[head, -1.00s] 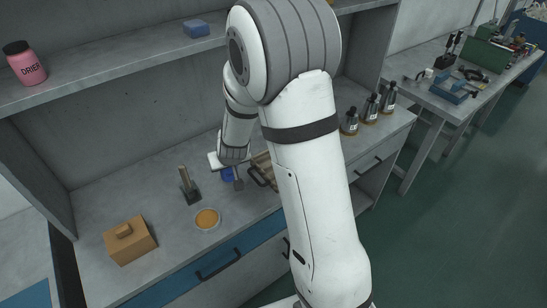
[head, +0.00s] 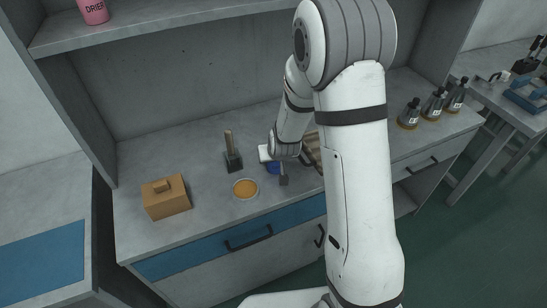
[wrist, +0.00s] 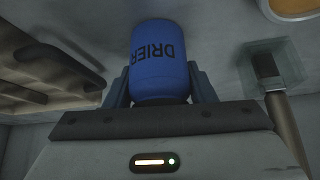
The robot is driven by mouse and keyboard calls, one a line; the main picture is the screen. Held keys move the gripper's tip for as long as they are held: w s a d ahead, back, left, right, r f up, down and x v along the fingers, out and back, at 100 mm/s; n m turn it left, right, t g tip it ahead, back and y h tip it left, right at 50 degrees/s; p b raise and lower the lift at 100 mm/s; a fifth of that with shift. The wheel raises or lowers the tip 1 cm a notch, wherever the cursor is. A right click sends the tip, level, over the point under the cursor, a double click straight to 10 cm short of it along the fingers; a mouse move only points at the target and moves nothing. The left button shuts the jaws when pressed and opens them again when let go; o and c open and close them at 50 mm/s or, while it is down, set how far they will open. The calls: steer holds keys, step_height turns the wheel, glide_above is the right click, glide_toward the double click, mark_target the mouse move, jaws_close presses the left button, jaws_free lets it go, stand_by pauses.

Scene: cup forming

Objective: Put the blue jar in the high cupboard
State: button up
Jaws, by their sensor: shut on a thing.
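The blue jar (wrist: 160,65), with DRIER lettered on it upside down in the wrist view, is between the fingers of my gripper (wrist: 160,92), which is shut on it. In the head view, only a small blue part of the jar (head: 273,168) shows beside my gripper (head: 280,172), low over the workbench. I cannot tell whether the jar touches the bench top. A raised shelf (head: 150,37) runs above the bench at the back. No cupboard with a door shows clearly.
A pink jar (head: 93,10) stands on the raised shelf. On the bench are a brown box (head: 165,198), a dark block with a wooden handle (head: 232,158), an orange-filled dish (head: 245,188), a wooden rack (head: 313,150) and dark bottles (head: 433,105).

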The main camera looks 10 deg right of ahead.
steer(key=shift+f, duration=0.2)
steer(key=o, duration=1)
steer(key=shift+r, duration=0.15)
